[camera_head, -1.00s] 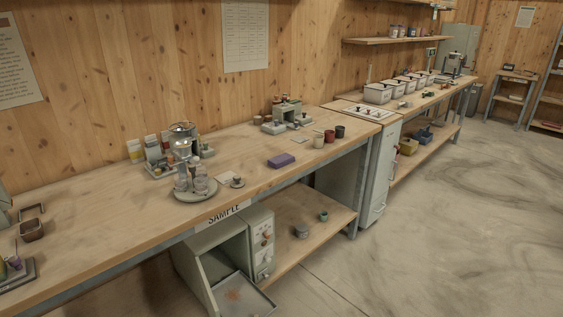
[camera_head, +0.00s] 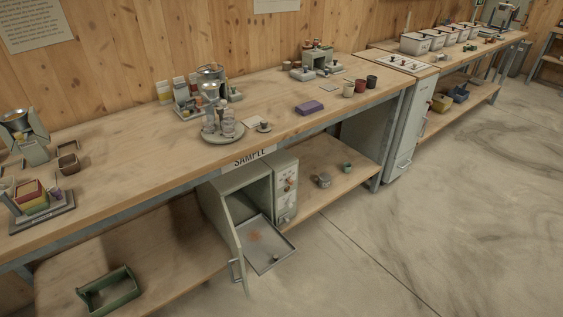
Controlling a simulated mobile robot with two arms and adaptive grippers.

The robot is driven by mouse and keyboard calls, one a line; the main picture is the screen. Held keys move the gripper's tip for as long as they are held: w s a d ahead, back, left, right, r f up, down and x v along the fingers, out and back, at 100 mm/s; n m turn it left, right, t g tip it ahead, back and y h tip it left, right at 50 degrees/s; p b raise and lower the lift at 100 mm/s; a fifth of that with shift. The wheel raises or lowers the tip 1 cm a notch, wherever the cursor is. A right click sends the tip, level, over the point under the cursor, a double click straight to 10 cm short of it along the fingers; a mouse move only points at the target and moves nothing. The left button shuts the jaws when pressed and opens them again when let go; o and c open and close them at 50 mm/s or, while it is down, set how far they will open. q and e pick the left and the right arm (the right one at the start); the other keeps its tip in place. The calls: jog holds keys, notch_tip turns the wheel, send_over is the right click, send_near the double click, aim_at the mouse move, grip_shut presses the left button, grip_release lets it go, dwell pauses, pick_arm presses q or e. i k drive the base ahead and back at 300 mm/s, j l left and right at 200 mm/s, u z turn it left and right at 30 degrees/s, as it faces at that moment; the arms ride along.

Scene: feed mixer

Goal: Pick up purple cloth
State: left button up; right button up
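The purple cloth (camera_head: 309,108) looks like a small folded block. It lies flat on the long wooden workbench (camera_head: 120,180), near the middle of its length and towards the front edge. Nothing covers it. Neither of my grippers shows in the head view.
A round tray (camera_head: 222,137) with bottles stands left of the cloth, with a small dish (camera_head: 263,127) between. The floor in front (camera_head: 400,230) is clear.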

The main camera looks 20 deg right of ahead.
aim_at(311, 107)
jog(key=i+l+u, duration=0.1)
jog(key=l, duration=0.25)
jog(key=i+l, duration=0.2)
jog(key=l, duration=0.15)
jog(key=i+l+u, duration=0.15)
jog(key=l, duration=0.2)
jog(key=i+l, duration=0.15)
jog(key=l, duration=0.2)
jog(key=i+l+u, duration=0.15)
jog(key=l, duration=0.25)
